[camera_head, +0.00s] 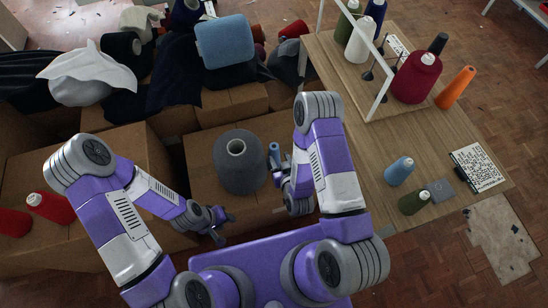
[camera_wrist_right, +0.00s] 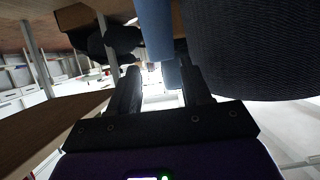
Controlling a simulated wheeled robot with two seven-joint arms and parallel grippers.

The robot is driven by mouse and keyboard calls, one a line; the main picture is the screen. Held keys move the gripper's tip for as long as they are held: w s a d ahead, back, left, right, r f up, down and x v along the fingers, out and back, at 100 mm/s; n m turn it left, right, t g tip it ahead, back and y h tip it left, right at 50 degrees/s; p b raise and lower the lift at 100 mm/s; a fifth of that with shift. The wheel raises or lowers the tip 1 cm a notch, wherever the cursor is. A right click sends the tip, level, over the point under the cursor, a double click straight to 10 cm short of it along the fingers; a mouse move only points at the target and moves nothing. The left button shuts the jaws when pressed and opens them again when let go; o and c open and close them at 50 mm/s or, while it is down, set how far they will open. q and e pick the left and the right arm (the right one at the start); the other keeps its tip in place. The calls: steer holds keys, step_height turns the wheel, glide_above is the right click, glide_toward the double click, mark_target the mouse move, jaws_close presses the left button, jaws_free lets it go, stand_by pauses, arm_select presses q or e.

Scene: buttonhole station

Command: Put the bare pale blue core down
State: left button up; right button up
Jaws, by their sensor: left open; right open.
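The bare pale blue core (camera_head: 274,152) stands upright on the cardboard box beside a large dark grey cone (camera_head: 240,165). My right gripper (camera_head: 281,176) is right at the core, on its near side. In the right wrist view the core (camera_wrist_right: 154,28) shows at the open fingertips (camera_wrist_right: 160,82), with another blue piece (camera_wrist_right: 172,74) lower between the fingers. I cannot tell whether the fingers touch the core. The dark grey cone (camera_wrist_right: 255,45) fills the upper right there. My left gripper (camera_head: 218,230) is open and empty, low and left of the grey cone.
The wooden table (camera_head: 440,135) on the right holds a pale blue cone (camera_head: 399,171), an olive cone (camera_head: 414,202), a dark red cone (camera_head: 416,78), an orange cone (camera_head: 455,88) and a printed card (camera_head: 477,167). Boxes with yarn and cloth fill the left and back.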

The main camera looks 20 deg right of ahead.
mark_target(274, 147)
steer(key=shift+w, duration=0.35)
steer(key=x, duration=0.2)
steer(key=b+x, duration=0.1)
steer(key=x, duration=0.1)
steer(key=b+x, duration=0.1)
steer(key=x, duration=0.1)
steer(key=shift+w+a+r, duration=0.1)
steer(key=shift+w, duration=0.4)
steer(key=shift+c, duration=0.3)
jaws_close()
steer(key=shift+r, duration=0.1)
